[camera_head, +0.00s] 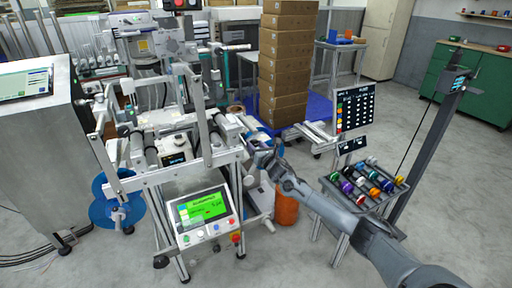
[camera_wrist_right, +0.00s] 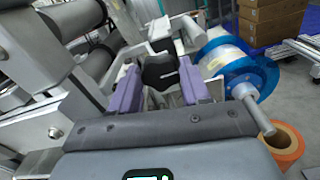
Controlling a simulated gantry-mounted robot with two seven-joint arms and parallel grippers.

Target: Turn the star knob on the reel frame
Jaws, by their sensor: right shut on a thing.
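The reel frame (camera_head: 170,140) is a pale metal stand with rollers, left of centre in the head view. My right arm comes in from the right, and my right gripper (camera_head: 254,145) is at the frame's right side. In the right wrist view the black star knob (camera_wrist_right: 160,70) sits between the two purple fingers of my right gripper (camera_wrist_right: 160,84), which is shut on it. The knob is too small and covered to make out in the head view. My left gripper is not in view.
A blue-flanged reel (camera_wrist_right: 266,72) is close to the right finger, with a metal shaft end (camera_wrist_right: 256,110) below it. An orange cylinder (camera_head: 287,208) stands under my right forearm. A control panel (camera_head: 203,213) is at the frame's front. A rack of coloured spools (camera_head: 347,187) stands at right.

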